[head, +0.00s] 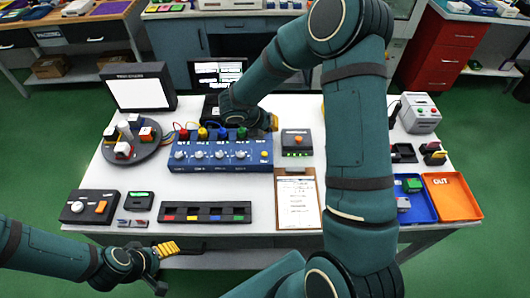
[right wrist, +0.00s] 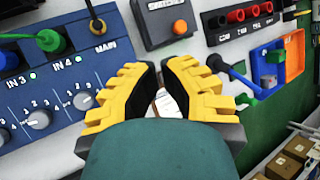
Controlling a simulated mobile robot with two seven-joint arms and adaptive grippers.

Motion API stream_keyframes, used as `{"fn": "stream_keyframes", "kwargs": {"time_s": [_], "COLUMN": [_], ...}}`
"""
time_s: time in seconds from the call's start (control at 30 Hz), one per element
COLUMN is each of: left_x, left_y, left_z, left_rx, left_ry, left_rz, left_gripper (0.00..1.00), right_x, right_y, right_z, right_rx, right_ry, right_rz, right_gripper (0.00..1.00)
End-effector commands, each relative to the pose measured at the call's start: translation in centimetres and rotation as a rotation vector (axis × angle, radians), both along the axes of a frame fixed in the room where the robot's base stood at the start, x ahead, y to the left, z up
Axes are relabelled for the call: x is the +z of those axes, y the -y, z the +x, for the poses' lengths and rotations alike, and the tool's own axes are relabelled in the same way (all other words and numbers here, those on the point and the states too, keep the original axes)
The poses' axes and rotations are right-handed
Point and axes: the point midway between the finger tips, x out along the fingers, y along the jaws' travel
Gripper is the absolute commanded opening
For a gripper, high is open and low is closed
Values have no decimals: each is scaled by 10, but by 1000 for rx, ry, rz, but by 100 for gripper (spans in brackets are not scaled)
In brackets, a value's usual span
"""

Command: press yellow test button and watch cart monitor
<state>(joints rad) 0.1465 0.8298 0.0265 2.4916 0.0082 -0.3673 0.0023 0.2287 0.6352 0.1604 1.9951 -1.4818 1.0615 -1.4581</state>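A blue panel (head: 215,163) with several grey knobs and colored plugs stands mid-table, with a small yellow button (head: 264,154) at its right end. The panel also shows in the right wrist view (right wrist: 60,85); I cannot make out the yellow button there. A dark monitor (head: 218,73) with white text stands behind the panel; its text is too small to read. My right gripper (head: 271,122) is above the panel's right end, empty, its fingertips (right wrist: 161,68) nearly together. My left gripper (head: 168,247), with yellow fingers close together, is at the table's front left edge.
A dark box (head: 296,148) with an orange button stands right of the panel. A clipboard (head: 297,205), a blue tray (head: 419,208) and an orange tray (head: 453,196) lie right. A white-screened display (head: 138,92) and round stand (head: 148,150) are left. A slotted black rack (head: 205,214) is in front.

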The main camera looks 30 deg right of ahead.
Motion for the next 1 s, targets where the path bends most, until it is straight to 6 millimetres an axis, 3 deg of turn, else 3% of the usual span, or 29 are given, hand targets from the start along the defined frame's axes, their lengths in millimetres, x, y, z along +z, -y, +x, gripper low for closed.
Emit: {"fn": "stream_keyframes", "kwargs": {"time_s": [0.27, 0.7, 1.0], "left_x": [-13, -63, -75], "left_y": [1, 3, 4], "left_z": [0, -1, -7], "left_rx": [0, -4, -15], "left_ry": [0, -7, -21], "left_rz": [2, 8, 5], "left_gripper": [66, 66, 66], "right_x": [-14, -71, -89], "right_y": [0, 0, 0], "right_z": [0, 0, 0], "right_rx": [0, -1, -1], "right_ry": [-1, -1, 1], "right_rz": [1, 0, 0], "right_gripper": [0, 0, 0]}}
